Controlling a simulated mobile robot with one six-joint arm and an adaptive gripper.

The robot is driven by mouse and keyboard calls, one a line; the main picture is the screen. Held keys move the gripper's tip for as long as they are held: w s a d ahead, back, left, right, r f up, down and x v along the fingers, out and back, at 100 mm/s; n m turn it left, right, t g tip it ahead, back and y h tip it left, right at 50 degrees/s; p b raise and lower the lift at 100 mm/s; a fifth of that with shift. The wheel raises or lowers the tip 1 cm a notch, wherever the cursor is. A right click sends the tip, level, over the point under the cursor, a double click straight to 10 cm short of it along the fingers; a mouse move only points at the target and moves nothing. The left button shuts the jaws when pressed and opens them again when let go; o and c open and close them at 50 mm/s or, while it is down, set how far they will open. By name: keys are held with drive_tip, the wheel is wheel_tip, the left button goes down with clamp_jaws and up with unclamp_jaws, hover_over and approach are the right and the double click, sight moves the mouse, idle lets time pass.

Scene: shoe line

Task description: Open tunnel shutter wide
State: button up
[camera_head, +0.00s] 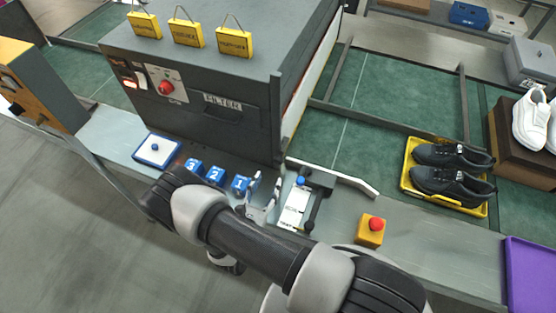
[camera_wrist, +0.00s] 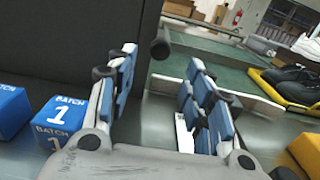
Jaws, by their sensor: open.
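The tunnel (camera_head: 200,95) is a big dark grey box on the line, with a drawer-like front marked FILTER. I cannot make out its shutter clearly; its right end faces away from the head camera. Just right of the tunnel is a white marked plate (camera_head: 294,210) with a blue knob (camera_head: 300,181) and a dark bar. My gripper (camera_head: 262,195) is over the bench between the batch blocks and this plate. In the wrist view my gripper (camera_wrist: 162,58) is open and empty. A dark round-ended rod (camera_wrist: 160,46) shows beyond its fingertips, apparently not held.
Blue batch blocks (camera_head: 240,184) stand left of my gripper, close by. A yellow box with a red button (camera_head: 370,231) is at the right. A pale guide rail (camera_head: 345,177) crosses the belt edge. Black shoes (camera_head: 450,172) lie in a yellow tray (camera_head: 409,180). Yellow tags (camera_head: 187,33) stand on the tunnel.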

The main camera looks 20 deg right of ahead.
sight(277, 162)
drive_tip(key=x, duration=1)
drive_tip(key=shift+b, duration=0.4)
clamp_jaws()
